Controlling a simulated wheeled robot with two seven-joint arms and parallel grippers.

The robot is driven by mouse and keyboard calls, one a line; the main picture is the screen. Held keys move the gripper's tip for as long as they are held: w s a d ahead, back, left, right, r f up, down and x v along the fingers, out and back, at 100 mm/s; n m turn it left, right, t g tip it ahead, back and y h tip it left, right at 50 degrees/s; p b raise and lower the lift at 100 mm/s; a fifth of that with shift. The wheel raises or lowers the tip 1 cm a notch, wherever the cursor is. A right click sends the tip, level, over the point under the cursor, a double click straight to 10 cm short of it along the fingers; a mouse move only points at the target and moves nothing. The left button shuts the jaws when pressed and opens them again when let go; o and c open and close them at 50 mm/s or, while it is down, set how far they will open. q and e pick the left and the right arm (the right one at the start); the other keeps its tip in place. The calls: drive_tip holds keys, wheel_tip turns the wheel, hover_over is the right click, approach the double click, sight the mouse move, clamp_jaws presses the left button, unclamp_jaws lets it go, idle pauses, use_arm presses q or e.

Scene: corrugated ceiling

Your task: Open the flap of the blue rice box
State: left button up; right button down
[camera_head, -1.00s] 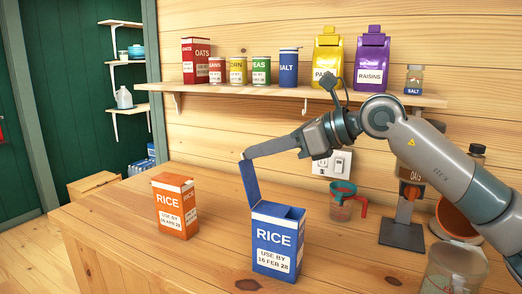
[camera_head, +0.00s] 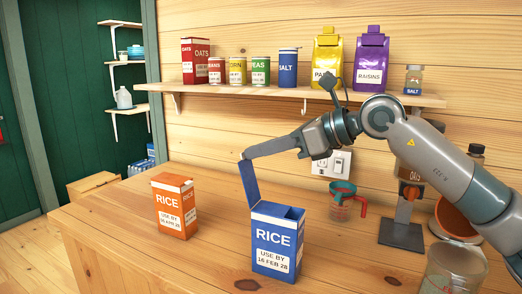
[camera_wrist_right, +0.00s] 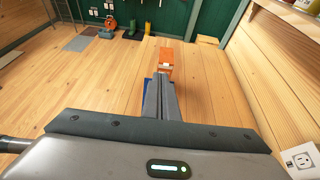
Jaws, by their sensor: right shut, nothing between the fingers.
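The blue rice box (camera_head: 275,245) stands upright on the wooden counter, its top open. Its blue flap (camera_head: 250,183) is raised and stands nearly upright at the left side of the opening. My right gripper (camera_head: 246,155) is shut and empty, with its fingertips at the upper edge of the flap; whether they touch it I cannot tell. In the right wrist view the shut fingers (camera_wrist_right: 160,85) point away, and a little blue of the box (camera_wrist_right: 147,86) shows beside them, the rest hidden. My left gripper is not in view.
An orange rice box (camera_head: 172,207) stands left of the blue one. A measuring jug (camera_head: 341,201), a dispenser stand (camera_head: 403,215) and a glass jar (camera_head: 453,270) are to the right. A wall shelf (camera_head: 300,91) with packets and tins runs above. Counter between the two boxes is clear.

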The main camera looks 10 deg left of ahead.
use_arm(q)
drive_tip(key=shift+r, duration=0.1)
use_arm(e)
drive_tip(key=shift+a, duration=0.1)
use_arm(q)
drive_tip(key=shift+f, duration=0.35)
use_arm(e)
drive_tip(key=shift+w+a+h, duration=0.2)
drive_tip(key=shift+a+h, duration=0.05)
drive_tip(key=shift+a, duration=0.3)
drive_tip(key=shift+w+a+h, duration=0.15)
drive_tip(key=shift+a+h, duration=0.1)
drive_tip(key=shift+a, duration=0.25)
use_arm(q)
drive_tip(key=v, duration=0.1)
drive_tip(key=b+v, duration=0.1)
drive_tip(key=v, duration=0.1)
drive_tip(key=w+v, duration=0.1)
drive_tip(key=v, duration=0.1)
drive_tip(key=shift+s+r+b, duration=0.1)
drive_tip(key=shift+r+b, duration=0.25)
use_arm(e)
drive_tip(key=v, duration=1.7)
drive_tip(key=shift+r, duration=0.2)
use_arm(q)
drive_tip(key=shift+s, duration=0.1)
use_arm(e)
drive_tip(key=shift+w+d+r, duration=0.1)
drive_tip(key=shift+d, duration=0.05)
